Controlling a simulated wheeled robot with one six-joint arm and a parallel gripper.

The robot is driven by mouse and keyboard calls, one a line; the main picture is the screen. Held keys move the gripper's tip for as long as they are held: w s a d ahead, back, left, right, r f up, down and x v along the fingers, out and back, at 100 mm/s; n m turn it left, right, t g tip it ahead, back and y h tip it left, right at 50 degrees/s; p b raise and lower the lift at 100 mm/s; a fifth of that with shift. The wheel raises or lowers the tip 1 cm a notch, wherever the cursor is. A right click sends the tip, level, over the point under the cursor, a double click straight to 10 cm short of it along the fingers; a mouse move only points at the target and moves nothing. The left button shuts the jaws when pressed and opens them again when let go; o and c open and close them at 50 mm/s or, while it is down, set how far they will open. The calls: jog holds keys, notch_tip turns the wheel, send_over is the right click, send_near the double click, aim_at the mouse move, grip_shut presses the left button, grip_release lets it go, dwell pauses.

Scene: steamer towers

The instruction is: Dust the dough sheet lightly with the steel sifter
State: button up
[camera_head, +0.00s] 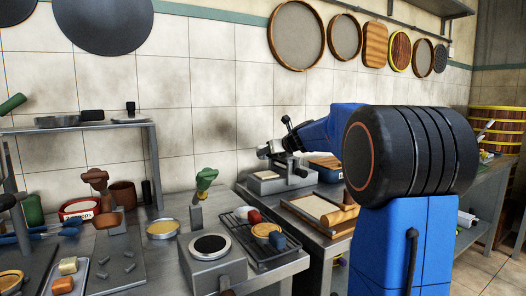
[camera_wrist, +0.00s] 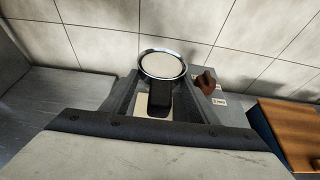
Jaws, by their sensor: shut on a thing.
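My gripper (camera_wrist: 160,95) is shut on the dark handle (camera_wrist: 159,102) of the steel sifter. The sifter's round bright rim (camera_wrist: 162,65) shows beyond the fingertips in the wrist view, with a pale, whitish surface inside it. In the head view my gripper (camera_head: 280,152) is small, above a grey device on the back counter, and the sifter is hard to make out there. A pale sheet, apparently the dough sheet (camera_head: 312,206), lies in a wood-edged board at the front of the right counter. My gripper is behind it and apart from it.
The grey device (camera_head: 270,182) stands below my gripper; a brown knob (camera_wrist: 205,82) shows beside the sifter. A rolling pin (camera_head: 340,215) lies at the board's right side. A wire rack (camera_head: 250,240) with small items and a round-topped burner (camera_head: 210,247) stand at the left.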

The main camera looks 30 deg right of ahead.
jog(key=shift+w, duration=0.45)
jog(key=shift+s, duration=0.1)
jog(key=shift+f, duration=2)
